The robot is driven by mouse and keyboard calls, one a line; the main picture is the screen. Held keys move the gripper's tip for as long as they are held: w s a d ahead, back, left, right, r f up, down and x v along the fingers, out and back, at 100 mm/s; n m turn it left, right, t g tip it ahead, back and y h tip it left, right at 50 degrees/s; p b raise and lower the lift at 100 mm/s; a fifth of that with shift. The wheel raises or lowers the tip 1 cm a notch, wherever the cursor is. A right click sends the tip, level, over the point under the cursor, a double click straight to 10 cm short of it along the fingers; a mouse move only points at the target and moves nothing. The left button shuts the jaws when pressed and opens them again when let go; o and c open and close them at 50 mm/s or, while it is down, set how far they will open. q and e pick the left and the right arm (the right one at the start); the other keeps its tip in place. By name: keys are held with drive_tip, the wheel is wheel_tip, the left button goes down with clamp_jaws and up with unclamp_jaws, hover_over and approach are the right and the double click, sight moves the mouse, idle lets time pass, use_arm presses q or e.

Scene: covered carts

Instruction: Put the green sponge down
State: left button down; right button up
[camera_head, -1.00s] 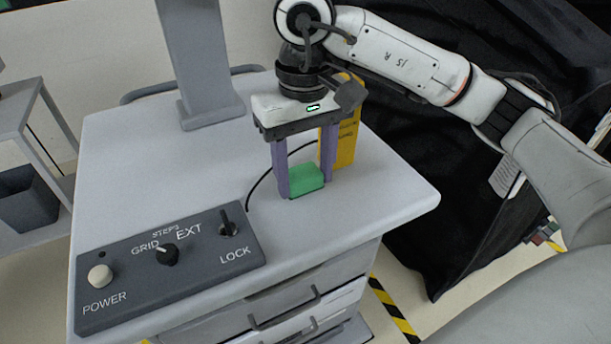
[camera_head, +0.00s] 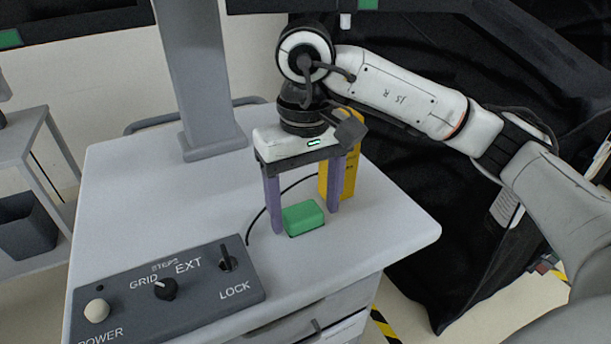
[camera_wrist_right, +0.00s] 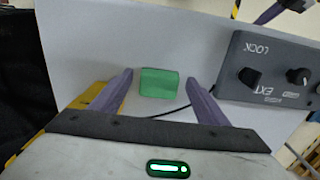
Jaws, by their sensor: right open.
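The green sponge (camera_head: 303,218) lies on the grey cart top (camera_head: 130,185), near its right front part. It also shows in the right wrist view (camera_wrist_right: 159,83), between and just beyond the two purple fingertips. My right gripper (camera_head: 305,222) is open above and around the sponge, with a gap on each side of it. In the right wrist view my right gripper (camera_wrist_right: 160,84) shows both fingers spread and nothing between them in contact. My left gripper is not clearly seen in the head view; a purple piece (camera_wrist_right: 270,12) shows at the top of the right wrist view.
A dark control box (camera_head: 165,290) with knobs stands at the cart's front left. A yellow block (camera_head: 345,170) stands behind the gripper, and a black cable (camera_head: 262,210) runs behind the sponge. A grey post (camera_head: 195,80) rises at the back. The cart's left middle is clear.

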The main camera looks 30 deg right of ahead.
sight(305, 216)
wheel_tip(305, 216, up, 11)
drive_tip(key=p, duration=0.1)
drive_tip(key=shift+p, duration=0.35)
drive_tip(key=shift+f, duration=0.1)
